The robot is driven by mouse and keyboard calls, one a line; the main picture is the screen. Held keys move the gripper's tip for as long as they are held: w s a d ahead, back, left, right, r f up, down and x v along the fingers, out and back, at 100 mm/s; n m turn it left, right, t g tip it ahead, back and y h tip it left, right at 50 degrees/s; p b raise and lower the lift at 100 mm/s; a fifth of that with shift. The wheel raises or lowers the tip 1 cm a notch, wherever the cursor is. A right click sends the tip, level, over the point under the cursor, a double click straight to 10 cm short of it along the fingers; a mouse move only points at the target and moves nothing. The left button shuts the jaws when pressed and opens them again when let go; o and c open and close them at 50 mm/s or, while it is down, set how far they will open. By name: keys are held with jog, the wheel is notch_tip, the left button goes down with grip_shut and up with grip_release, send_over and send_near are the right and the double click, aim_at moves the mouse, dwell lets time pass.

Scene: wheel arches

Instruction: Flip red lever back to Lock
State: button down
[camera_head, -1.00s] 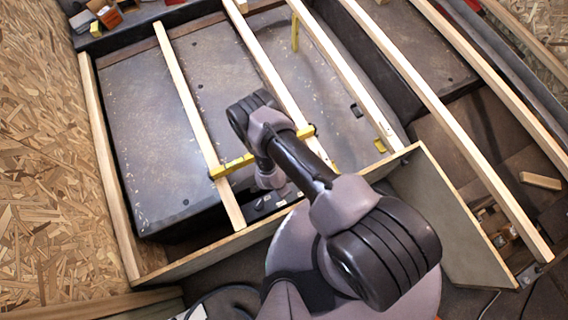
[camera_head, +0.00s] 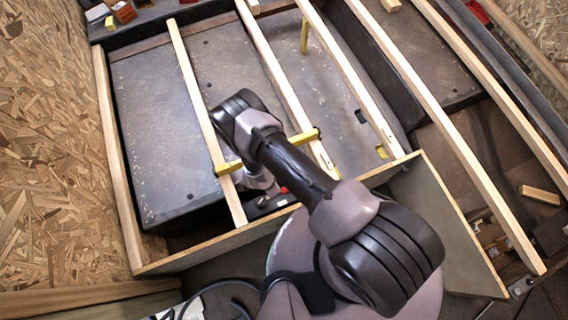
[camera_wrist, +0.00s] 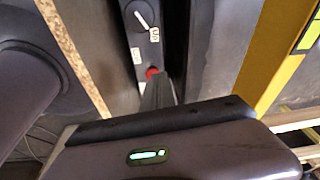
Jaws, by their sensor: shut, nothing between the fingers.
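The red lever (camera_wrist: 152,72) shows in the wrist view only as a small red end on a dark panel (camera_wrist: 143,50), just past my fingertips. Its body and position are hidden by the fingers. In the head view a red spot (camera_head: 284,190) shows beside my arm, near the dark panel (camera_head: 272,204). The fingers are hidden there.
A yellow bar (camera_head: 229,167) crosses the wooden slats near my wrist; a yellow piece also stands close on the right in the wrist view (camera_wrist: 272,58). Wooden slats (camera_head: 195,95) span the grey arch boxes. A wooden front board (camera_head: 205,248) runs below the panel.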

jog(key=shift+s+a+r, duration=0.25)
jog(key=shift+a+r, duration=0.05)
jog(key=shift+a, duration=0.25)
jog(key=shift+s+a+r, duration=0.2)
jog(key=shift+a+r, duration=0.05)
jog(key=shift+a, duration=0.25)
